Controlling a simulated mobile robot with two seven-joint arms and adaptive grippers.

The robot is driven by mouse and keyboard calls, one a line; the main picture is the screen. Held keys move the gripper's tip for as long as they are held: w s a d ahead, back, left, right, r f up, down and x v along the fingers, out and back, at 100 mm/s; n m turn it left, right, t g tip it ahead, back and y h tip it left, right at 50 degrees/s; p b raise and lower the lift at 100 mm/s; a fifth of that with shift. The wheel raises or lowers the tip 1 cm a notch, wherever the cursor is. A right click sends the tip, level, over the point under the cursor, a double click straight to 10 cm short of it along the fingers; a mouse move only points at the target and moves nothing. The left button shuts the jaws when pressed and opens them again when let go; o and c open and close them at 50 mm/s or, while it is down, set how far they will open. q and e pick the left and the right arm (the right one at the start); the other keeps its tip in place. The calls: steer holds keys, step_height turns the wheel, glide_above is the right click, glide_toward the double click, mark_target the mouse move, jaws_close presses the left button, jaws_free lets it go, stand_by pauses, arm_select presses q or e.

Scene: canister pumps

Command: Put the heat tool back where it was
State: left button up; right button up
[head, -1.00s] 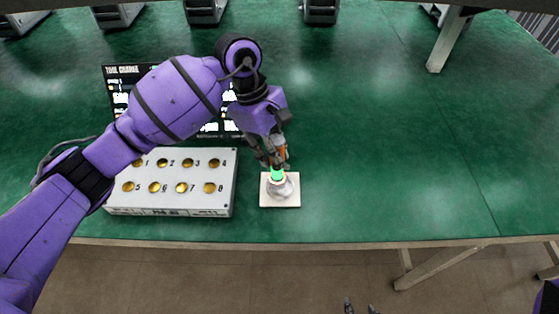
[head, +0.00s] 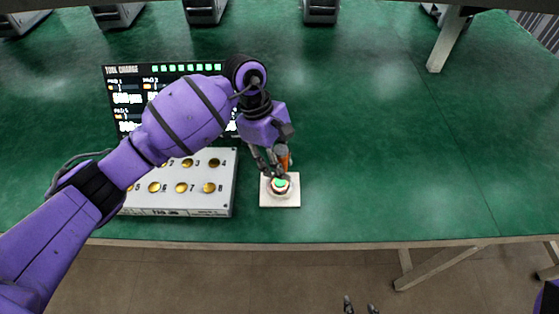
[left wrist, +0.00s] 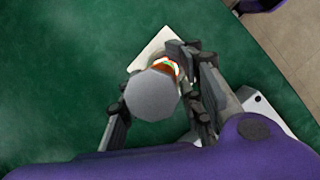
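The heat tool (head: 283,156) has an orange body and a grey round end. It stands about upright at the stand on a small pale square base (head: 292,201), with a green glow at its lower end inside the ring. My left gripper (head: 274,170) is around the tool just above the stand. In the left wrist view the grey end (left wrist: 152,95) lies between my fingers (left wrist: 150,67), which appear closed on the body below; the far fingertip contact is partly hidden. My right gripper (head: 360,306) shows only two separated fingertips at the bottom edge, empty.
A white box (head: 180,211) with numbered gold spots stands left of the base, close to my left arm. A dark display (head: 125,72) with lit readouts is behind it, partly hidden. The green table (head: 400,150) is clear to the right.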

arm_select(q)
steer(key=shift+o, duration=0.4)
steer(key=shift+r, duration=0.35)
steer(key=v, duration=1.1)
steer(key=shift+r+b, duration=0.3)
steer(key=shift+r, duration=0.05)
steer(key=shift+w+a+f, duration=0.1)
